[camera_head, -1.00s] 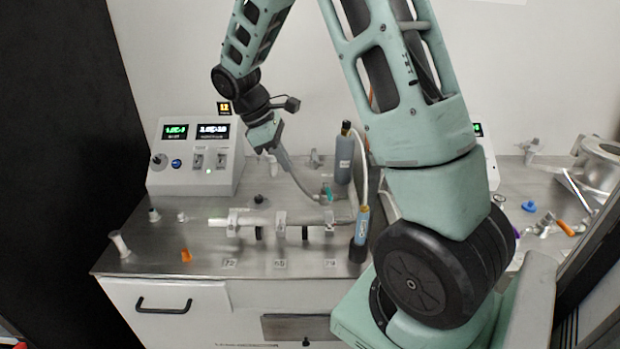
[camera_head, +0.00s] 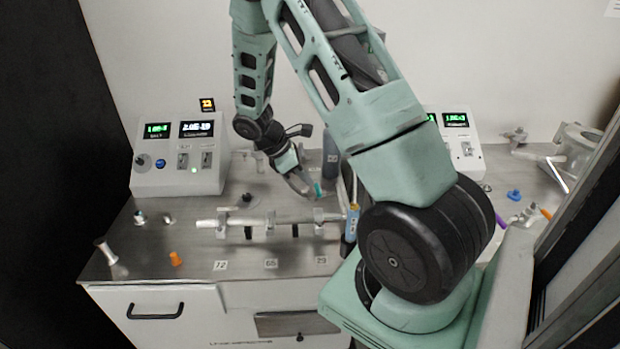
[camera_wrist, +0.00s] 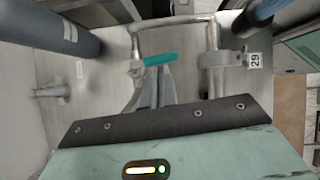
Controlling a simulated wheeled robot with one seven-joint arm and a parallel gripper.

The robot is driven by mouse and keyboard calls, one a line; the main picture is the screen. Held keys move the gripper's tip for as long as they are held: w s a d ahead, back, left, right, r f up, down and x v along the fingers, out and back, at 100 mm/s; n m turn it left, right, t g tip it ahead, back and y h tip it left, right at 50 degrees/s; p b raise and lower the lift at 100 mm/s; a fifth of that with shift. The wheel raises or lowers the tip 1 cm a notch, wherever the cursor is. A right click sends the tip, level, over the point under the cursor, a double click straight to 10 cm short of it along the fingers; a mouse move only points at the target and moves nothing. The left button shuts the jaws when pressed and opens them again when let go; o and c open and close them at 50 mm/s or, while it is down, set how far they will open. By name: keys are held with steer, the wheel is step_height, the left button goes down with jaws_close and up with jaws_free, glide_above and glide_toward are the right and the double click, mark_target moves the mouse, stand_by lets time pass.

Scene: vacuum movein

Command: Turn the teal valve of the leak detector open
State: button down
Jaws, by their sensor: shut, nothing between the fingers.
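The teal valve handle (camera_wrist: 161,59) lies across the metal pipework in the wrist view, just beyond my fingertips. It also shows as a small teal piece (camera_head: 318,189) in the head view, close to the end of my gripper (camera_head: 309,193). In the wrist view my gripper (camera_wrist: 155,88) is shut and holds nothing. Its fingers point at the handle and look very near it; I cannot tell whether they touch. The valve body is partly hidden by the fingers.
The pipe (camera_head: 260,218) with clamps runs along the steel bench top (camera_head: 150,262). A dark grey cylinder (camera_wrist: 50,28) stands left in the wrist view. A control box (camera_head: 180,165) with lit displays stands at the back left. An orange fitting (camera_head: 176,259) sits near the front edge.

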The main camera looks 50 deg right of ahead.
mark_target(317, 187)
steer(key=shift+x, duration=1.25)
